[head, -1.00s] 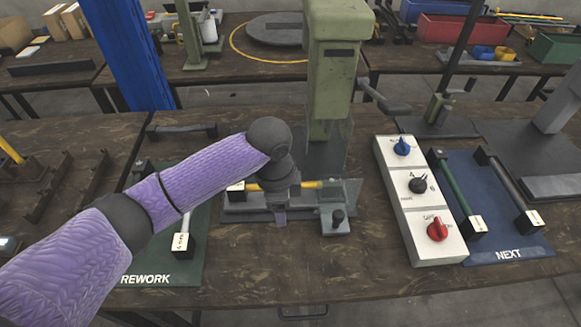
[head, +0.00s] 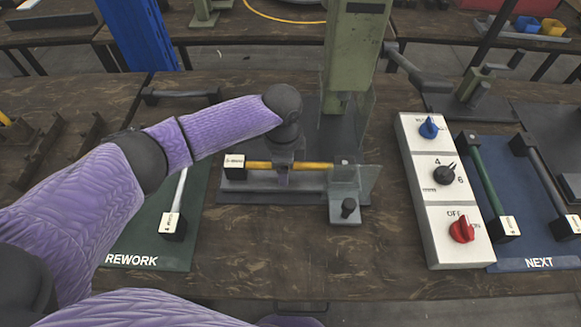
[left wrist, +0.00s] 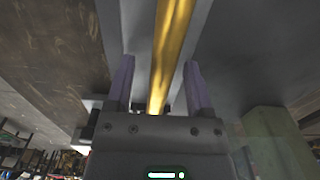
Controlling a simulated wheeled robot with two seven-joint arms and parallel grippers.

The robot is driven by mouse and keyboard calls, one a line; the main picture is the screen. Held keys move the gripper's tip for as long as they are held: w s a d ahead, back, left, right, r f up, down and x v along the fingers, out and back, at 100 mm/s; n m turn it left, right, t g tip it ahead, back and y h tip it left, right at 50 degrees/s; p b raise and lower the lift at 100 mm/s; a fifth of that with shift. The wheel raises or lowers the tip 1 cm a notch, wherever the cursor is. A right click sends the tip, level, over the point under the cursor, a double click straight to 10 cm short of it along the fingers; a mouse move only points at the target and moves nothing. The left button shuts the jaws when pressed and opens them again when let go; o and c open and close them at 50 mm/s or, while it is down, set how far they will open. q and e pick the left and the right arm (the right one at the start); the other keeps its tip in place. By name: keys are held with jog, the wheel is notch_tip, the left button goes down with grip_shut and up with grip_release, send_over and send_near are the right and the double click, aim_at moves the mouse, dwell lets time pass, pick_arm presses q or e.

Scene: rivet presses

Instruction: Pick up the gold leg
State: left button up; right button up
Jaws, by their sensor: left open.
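The gold leg (head: 314,166) lies horizontally in the grey fixture (head: 262,186) below the green press. Its left end carries a white-faced block with a label (head: 235,166). My left gripper (head: 284,176) points down over the middle of the leg and hides part of it. In the left wrist view the gold leg (left wrist: 166,50) runs between the two open fingers (left wrist: 159,88). I cannot tell whether either finger touches it. My right gripper is not in view.
The green press (head: 350,60) stands behind the fixture. A white control box (head: 442,195) with blue, black and red knobs is to the right. The REWORK mat (head: 150,235) is on the left, the NEXT mat (head: 510,200) on the right, both with legs.

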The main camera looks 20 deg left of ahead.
pick_arm(q)
grip_shut()
